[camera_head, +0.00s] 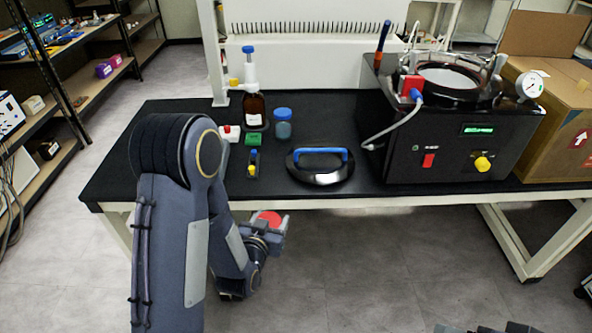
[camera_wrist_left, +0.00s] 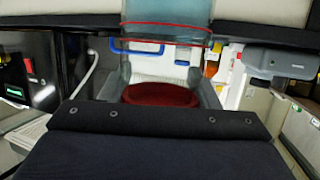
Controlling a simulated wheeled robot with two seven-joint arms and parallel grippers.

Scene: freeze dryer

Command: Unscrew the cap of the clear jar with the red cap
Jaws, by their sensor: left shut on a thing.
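The clear jar with the red cap shows in the left wrist view, with its glass body (camera_wrist_left: 166,45) at the top of the picture and its red cap (camera_wrist_left: 160,95) below. In the head view its red cap (camera_head: 268,217) shows in front of the table edge, above the floor. My left gripper (camera_head: 272,228) is shut on the jar; whether the fingers press on glass or cap is not clear. The cap appears to be on the jar. A dark part of what may be my right gripper (camera_head: 487,328) shows at the bottom edge; its jaws are cut off.
The black table (camera_head: 335,115) holds a brown bottle (camera_head: 255,111), a blue-capped jar (camera_head: 283,129), a round lid with a blue handle (camera_head: 320,166) and the freeze dryer (camera_head: 450,150). A cardboard box (camera_head: 560,130) stands at the right. The floor before the table is clear.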

